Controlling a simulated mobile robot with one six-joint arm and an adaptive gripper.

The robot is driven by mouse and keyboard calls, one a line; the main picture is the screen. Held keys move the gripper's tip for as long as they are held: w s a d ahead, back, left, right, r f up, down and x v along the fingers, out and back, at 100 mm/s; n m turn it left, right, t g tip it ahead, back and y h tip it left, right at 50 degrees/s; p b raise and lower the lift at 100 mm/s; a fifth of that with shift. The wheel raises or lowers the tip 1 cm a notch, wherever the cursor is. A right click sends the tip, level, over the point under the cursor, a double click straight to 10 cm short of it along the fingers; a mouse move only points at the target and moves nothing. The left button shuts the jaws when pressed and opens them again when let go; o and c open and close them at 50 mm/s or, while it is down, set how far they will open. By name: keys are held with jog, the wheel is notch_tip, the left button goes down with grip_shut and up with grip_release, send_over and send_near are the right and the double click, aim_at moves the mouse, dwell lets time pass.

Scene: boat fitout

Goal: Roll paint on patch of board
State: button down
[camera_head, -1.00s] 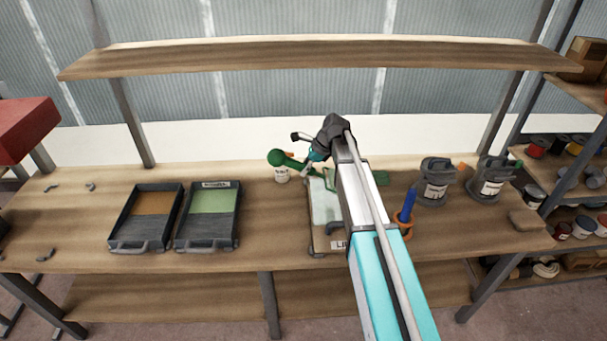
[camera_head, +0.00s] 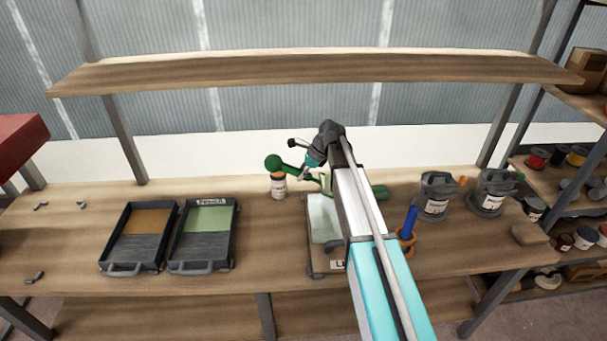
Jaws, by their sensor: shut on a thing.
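My gripper (camera_head: 313,160) is shut on a paint roller near the back of the bench, above and behind the board. The roller's green round-ended handle (camera_head: 274,162) points left. Its green sleeve (camera_head: 380,192) shows to the right of my arm, and the part between is mostly hidden by the arm. The board (camera_head: 317,262) lies on the bench under my arm, with a pale greenish-white patch (camera_head: 322,215) and a partly hidden label. I cannot tell whether the sleeve touches anything. Two dark trays stand left, one with orange-brown paint (camera_head: 150,220), one labelled with green paint (camera_head: 208,219).
A small orange-capped bottle (camera_head: 278,187) stands below the roller handle. Right of my arm are a blue-handled tool in an orange holder (camera_head: 407,240) and two grey jugs (camera_head: 436,196). A wooden shelf (camera_head: 300,70) spans above. Bench between trays and board is clear.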

notch_tip(320, 180, down, 7)
jog(key=b, duration=0.6)
jog(key=shift+b, duration=0.3)
jog(key=shift+f+b, duration=0.85)
jog(key=shift+b, duration=0.15)
dwell(0.9)
jog(key=shift+d+r, duration=0.1)
jog(key=shift+d, duration=1.95)
jog(key=shift+d, duration=2.1)
